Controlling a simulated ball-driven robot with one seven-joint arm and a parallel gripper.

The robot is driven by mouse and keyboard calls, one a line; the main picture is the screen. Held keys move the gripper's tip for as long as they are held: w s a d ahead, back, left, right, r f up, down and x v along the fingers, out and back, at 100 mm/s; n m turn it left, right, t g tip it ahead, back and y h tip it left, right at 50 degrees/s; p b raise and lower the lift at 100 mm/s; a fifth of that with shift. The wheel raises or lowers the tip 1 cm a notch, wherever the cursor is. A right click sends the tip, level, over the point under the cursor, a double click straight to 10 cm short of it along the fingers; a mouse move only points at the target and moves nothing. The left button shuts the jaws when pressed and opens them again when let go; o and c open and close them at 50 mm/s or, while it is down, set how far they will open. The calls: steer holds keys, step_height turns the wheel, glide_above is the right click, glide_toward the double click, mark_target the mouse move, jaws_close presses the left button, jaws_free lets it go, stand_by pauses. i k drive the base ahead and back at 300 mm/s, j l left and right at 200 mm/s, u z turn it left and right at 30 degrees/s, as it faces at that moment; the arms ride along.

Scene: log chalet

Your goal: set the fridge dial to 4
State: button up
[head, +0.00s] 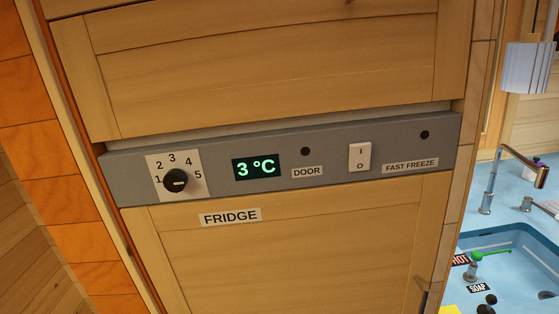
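The fridge dial (175,181) is a round black knob on a white plate at the left end of a grey control panel (222,177). The numbers 1 to 5 run in an arc over it, from 1 at its left to 5 at its right. A short white mark shows on the knob's face and lies roughly level; I cannot tell which number it points to. The green display (256,166) right of the dial reads 3 °C. A "FRIDGE" label (230,216) is on the wooden door below. My gripper is not in view.
The panel also has a white I/O rocker switch (360,157), a "DOOR" label (307,171) and a "FAST FREEZE" label (410,166), with dark round spots above the labels. A blue counter with a sink (515,250) and tap (490,190) is at the right.

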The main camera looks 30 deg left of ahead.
mark_target(175, 181)
steer(key=i+u, duration=0.1)
steer(key=u, duration=0.3)
steer(key=j+u, duration=0.1)
steer(key=u, duration=0.3)
steer(key=i+u, duration=0.15)
steer(key=u, duration=0.2)
steer(key=i+u, duration=0.1)
steer(key=u, duration=0.3)
